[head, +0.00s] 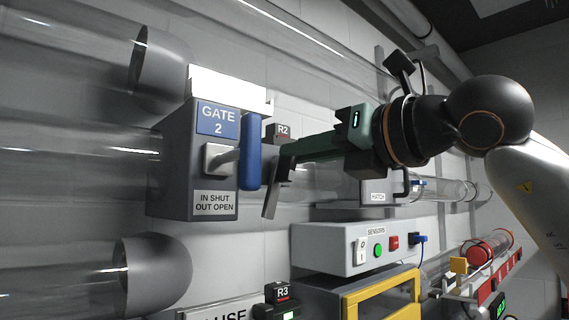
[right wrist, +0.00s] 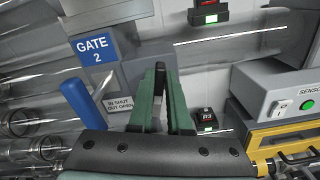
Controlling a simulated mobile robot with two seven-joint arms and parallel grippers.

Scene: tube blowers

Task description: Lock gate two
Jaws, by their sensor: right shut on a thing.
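The gate 2 box (head: 172,165) is a grey housing on a clear tube, with a blue GATE 2 label and a plate reading IN SHUT OUT OPEN. Its upright blue handle (head: 250,150) sits on a rod from the box's front, with a visible length of rod between. In the right wrist view the handle (right wrist: 84,103) is left of my fingers, apart from them. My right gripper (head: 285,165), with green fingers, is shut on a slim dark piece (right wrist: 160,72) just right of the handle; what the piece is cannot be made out. My left gripper is not in view.
Clear tubes with grey collars (head: 160,275) run along the wall. Below right are a sensors box (head: 335,258) with buttons and a yellow-framed unit (head: 380,295). R2 (head: 283,132) and R3 (head: 282,293) units are near the gripper. A hatch box (head: 377,187) is behind.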

